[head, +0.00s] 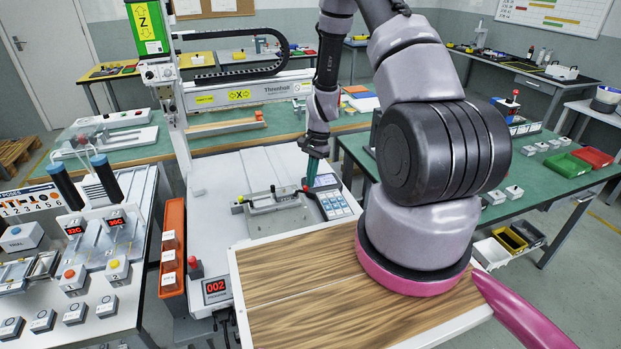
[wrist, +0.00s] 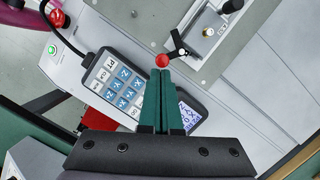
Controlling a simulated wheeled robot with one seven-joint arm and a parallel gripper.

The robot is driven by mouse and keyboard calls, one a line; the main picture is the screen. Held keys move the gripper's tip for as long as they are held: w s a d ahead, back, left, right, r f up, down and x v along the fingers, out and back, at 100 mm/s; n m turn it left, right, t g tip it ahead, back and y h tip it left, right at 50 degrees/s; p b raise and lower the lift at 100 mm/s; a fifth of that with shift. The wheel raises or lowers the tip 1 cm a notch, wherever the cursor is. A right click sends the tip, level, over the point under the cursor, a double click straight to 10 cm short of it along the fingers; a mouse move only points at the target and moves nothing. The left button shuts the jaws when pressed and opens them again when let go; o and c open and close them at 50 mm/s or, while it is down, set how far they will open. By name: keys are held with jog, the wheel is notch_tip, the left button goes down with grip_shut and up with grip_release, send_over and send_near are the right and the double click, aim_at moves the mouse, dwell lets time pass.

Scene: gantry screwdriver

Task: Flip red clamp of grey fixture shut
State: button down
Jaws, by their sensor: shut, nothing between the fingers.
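The grey fixture (head: 268,199) sits on a grey plate on the machine's white bed. Its clamp has a black lever ending in a red ball knob (wrist: 162,61). In the wrist view the lever runs from the knob up and right to the fixture's grey block (wrist: 208,36). My gripper (wrist: 166,72) is shut, with its green fingers together and nothing between them. Its tips appear right at the red knob; I cannot tell whether they touch it. In the head view my gripper (head: 309,181) points down at the fixture's right end, where the knob is partly hidden.
A keypad pendant (wrist: 125,88) with a screen lies beside the fixture, partly under my fingers in the wrist view; the pendant (head: 333,204) also shows in the head view. A wooden board (head: 290,280) lies in front. An orange tray (head: 172,245) stands left of the bed.

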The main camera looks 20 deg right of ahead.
jog(key=shift+s+a+m+t, duration=0.15)
jog(key=shift+s+m, duration=0.25)
jog(key=shift+m, duration=0.6)
jog(key=shift+s+a+m+t, duration=0.1)
jog(key=shift+s+m+t, duration=0.2)
jog(key=shift+m, duration=0.7)
jog(key=shift+s+a+m+t, duration=0.2)
jog(key=shift+s+m, duration=0.1)
jog(key=shift+m, duration=0.35)
jog(key=shift+s+a+m+t, duration=0.15)
jog(key=shift+s+m, duration=0.1)
jog(key=shift+m, duration=0.4)
jog(key=shift+w, duration=0.15)
jog(key=shift+w+a, duration=0.4)
jog(key=shift+w, duration=0.05)
jog(key=shift+d, duration=0.1)
